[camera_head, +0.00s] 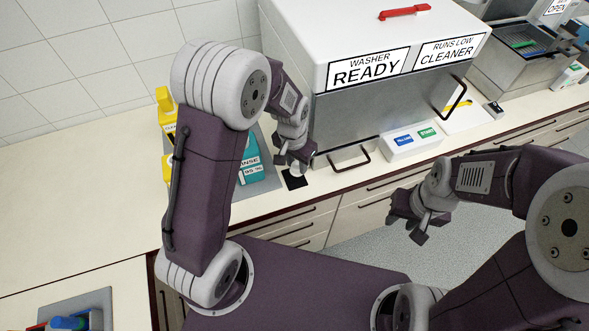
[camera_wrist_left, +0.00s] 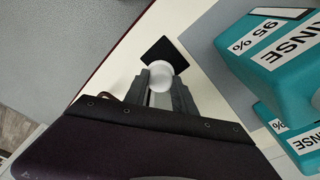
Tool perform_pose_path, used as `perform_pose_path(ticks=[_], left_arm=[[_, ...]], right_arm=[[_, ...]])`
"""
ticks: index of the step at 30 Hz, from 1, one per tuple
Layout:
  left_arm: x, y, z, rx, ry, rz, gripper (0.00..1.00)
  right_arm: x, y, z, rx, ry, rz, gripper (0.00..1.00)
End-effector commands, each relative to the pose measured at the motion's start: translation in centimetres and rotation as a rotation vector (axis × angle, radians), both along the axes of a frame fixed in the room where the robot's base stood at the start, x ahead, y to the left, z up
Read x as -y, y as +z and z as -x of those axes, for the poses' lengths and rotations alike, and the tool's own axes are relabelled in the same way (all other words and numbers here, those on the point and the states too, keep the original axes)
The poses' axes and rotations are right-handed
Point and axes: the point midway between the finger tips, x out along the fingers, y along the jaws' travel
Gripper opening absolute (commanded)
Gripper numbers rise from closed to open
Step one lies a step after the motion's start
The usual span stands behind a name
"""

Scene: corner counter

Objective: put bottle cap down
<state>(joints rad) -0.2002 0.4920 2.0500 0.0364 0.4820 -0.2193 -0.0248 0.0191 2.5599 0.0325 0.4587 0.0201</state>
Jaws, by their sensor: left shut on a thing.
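My left gripper (camera_wrist_left: 158,92) is shut on a round white bottle cap (camera_wrist_left: 159,69), which shows between the fingertips in the left wrist view. The cap is over or on a small black square pad (camera_wrist_left: 168,53) on the counter; I cannot tell whether it touches the pad. In the head view the left gripper (camera_head: 297,167) points down at the black pad (camera_head: 294,181), in front of the washer. My right gripper (camera_head: 408,220) hangs over the floor, away from the counter; its fingers look apart, with nothing between them.
Teal rinse bottles (camera_head: 250,167) stand on a grey mat left of the left gripper, with yellow containers (camera_head: 165,101) behind. The white washer (camera_head: 370,65) and its black handle (camera_head: 350,158) are close on the right. The counter (camera_head: 90,190) on the left is clear.

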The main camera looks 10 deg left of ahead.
Motion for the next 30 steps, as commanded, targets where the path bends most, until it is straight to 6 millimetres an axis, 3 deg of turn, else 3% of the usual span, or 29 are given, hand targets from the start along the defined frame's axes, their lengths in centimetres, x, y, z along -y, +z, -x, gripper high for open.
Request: perform_pose_path(ticks=[7,15,25,26,27,28,30], left_arm=[[-0.9,-0.8,-0.3,0.0,-0.001,0.0,0.0],[-0.9,-4.6,-0.2,-0.001,0.0,0.0,0.0],[-0.9,-5.0,-0.3,0.0,0.0,0.0,0.0],[-0.9,-5.0,-0.3,0.0,0.0,0.0,0.34],[-0.9,-4.9,-0.3,0.001,0.0,0.0,0.45],[-0.9,-4.9,-0.3,0.0,0.0,0.0,0.53],[-0.9,-4.9,-0.3,0.001,0.0,0.0,0.53]], right_arm=[[0.0,0.0,0.0,0.0,0.0,0.0,0.36],[0.0,0.2,0.0,0.0,0.0,0.0,0.36],[0.0,-0.2,0.0,0.0,0.0,0.0,0.36],[0.0,-0.1,0.0,0.0,0.0,0.0,0.36],[0.0,-0.1,0.0,0.0,0.0,0.0,0.36],[0.0,-0.1,0.0,0.0,0.0,0.0,0.36],[0.0,-0.1,0.0,0.0,0.0,0.0,0.36]])
